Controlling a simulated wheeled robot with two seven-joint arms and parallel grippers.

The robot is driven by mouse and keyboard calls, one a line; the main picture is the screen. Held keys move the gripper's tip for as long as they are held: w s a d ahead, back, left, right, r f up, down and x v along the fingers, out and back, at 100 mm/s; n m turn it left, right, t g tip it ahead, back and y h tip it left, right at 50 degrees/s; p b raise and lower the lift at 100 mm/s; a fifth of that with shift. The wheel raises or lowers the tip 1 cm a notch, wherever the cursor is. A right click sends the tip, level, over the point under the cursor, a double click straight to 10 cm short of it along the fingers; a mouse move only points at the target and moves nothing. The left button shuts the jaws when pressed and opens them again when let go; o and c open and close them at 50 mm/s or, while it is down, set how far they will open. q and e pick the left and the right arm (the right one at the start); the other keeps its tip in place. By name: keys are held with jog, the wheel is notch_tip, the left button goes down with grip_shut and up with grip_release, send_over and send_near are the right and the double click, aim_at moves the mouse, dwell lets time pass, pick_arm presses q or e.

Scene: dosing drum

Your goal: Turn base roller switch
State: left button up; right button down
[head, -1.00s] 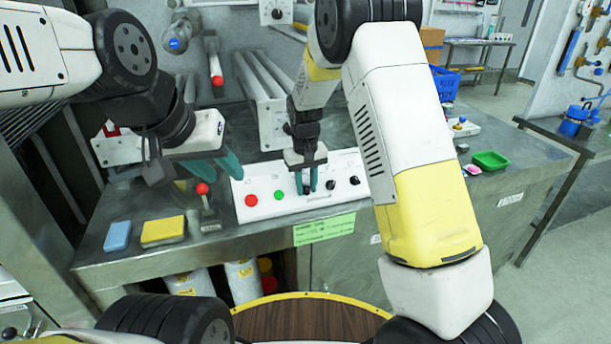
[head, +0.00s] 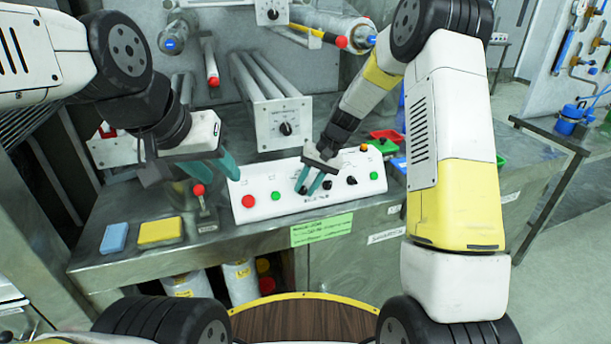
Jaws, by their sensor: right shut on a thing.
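A white sloped control panel (head: 340,197) lies on the steel bench. It carries a red button (head: 249,201), a green button (head: 276,196), a row of black rotary switches and another green button (head: 374,175) near its right end. The panel's small labels are too small to read. My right gripper (head: 304,191) is shut on the leftmost black switch, its teal fingers tilted, tips at the panel face. The fingers mostly hide this switch. Black switches to its right (head: 351,180) are free. My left gripper (head: 222,166) hangs open and empty left of the panel.
A red-knobbed lever (head: 201,198) stands left of the panel, below my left gripper. A yellow sponge (head: 160,231) and a blue sponge (head: 115,238) lie on the left of the bench. A grey roller unit (head: 272,110) is behind the panel. Red and green trays (head: 384,138) are behind its right end.

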dwell(0.3)
jog(key=c, duration=1.5)
grip_release()
jog(key=v, duration=0.8)
jog(key=s+d+r+t+h, duration=0.1)
jog(key=s+d+r+t, duration=0.3)
jog(key=s+r, duration=0.85)
jog(key=s+d+r+t+h, duration=0.1)
jog(key=s+d, duration=0.2)
jog(key=s, duration=0.4)
jog(key=s+d+r+t, duration=0.1)
jog(key=s+d+r, duration=0.1)
jog(key=s, duration=0.6)
jog(key=shift+s+d+r+n+h, duration=0.15)
jog(key=shift+d+r+n+h, duration=0.15)
jog(key=shift+d+n+h, duration=0.15)
